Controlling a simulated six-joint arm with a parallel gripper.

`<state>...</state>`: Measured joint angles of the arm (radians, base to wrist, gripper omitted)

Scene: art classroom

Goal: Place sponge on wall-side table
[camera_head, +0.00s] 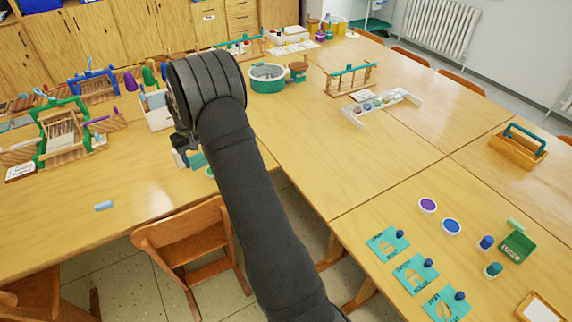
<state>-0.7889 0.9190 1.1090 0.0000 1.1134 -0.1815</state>
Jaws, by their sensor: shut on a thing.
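My gripper (181,157) is in view only in part, below the thick dark wrist of my arm, over the left table (60,235). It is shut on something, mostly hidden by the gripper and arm. A teal piece (197,160) shows right beside the fingers; I cannot tell whether it is held or lies on the table. No sponge can be made out for certain. A small pale blue block (103,206) lies on the left table, apart from my gripper. Which table is the wall-side one is not clear; wooden cabinets stand behind the left one and a radiator wall is at the far right.
Small looms (62,135) and a white box (157,112) crowd the left table's back. The right tables hold a white paint tray (382,106), a wooden caddy (518,149), teal cards (414,273) and stamps. A wooden chair (185,240) stands in front. The left table's front is mostly clear.

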